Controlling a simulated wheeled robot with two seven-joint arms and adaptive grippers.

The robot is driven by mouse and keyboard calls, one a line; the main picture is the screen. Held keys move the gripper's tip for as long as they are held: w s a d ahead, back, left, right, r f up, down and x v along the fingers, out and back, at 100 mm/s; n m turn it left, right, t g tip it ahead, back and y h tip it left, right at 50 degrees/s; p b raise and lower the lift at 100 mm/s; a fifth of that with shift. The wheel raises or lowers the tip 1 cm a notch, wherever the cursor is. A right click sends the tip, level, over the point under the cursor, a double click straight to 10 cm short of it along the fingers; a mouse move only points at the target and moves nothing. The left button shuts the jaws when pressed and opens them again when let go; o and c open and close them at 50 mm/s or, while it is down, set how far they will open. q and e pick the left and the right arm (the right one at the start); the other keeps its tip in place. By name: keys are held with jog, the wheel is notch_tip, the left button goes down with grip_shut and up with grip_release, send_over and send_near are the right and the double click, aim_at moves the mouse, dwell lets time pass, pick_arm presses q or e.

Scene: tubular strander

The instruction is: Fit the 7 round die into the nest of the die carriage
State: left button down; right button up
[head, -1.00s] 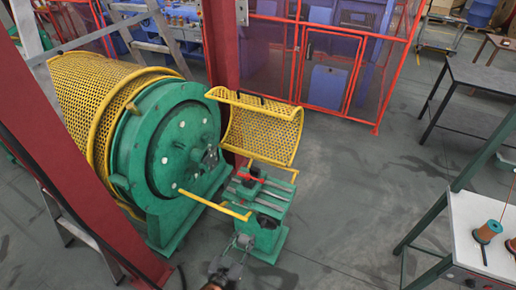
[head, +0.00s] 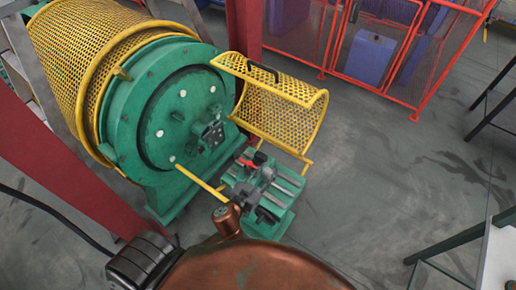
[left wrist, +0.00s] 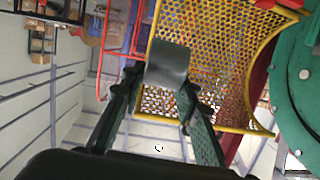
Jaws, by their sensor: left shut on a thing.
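The green die carriage (head: 270,216) stands in front of the strander's round green face in the head view. It has pale rails and a red part at its back. My left gripper (head: 256,186) is over the carriage and hides part of its top, including the nest. In the left wrist view, the left gripper (left wrist: 160,88) is shut on a smooth grey round piece, the 7 round die (left wrist: 168,62), held between its fingertips. The die is too small to tell clearly in the head view. Whether it touches the carriage cannot be told. My right gripper is not in view.
A yellow perforated guard (head: 270,105) stands open just behind the carriage. A yellow bar (head: 200,184) runs from the strander (head: 180,125) toward the carriage. A red post (head: 95,165) is at left. Open floor (head: 385,190) lies to the right; a table edge (head: 490,255) is lower right.

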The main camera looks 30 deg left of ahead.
pick_arm(q)
jog(key=shift+t, duration=0.3)
jog(key=w+a+f, duration=0.1)
jog(key=w+a, duration=0.1)
jog(key=w+a+f+b, duration=0.1)
jog(key=w+f, duration=0.1)
jog(key=w+a+f+b, duration=0.1)
jog(key=w+a, duration=0.1)
jog(key=shift+a+f, duration=0.3)
jog(key=shift+f, duration=0.05)
pick_arm(e)
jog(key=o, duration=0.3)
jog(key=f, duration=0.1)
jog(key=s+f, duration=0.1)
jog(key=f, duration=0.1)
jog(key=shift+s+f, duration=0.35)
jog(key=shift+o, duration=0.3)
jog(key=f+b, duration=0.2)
jog(key=b, duration=0.1)
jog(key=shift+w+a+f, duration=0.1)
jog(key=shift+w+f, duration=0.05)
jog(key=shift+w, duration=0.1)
pick_arm(q)
jog(key=w+a+f, duration=0.1)
jog(key=w+a, duration=0.4)
jog(key=a, duration=0.2)
jog(key=shift+w+f+t+h, duration=0.3)
jog(key=shift+w, duration=0.05)
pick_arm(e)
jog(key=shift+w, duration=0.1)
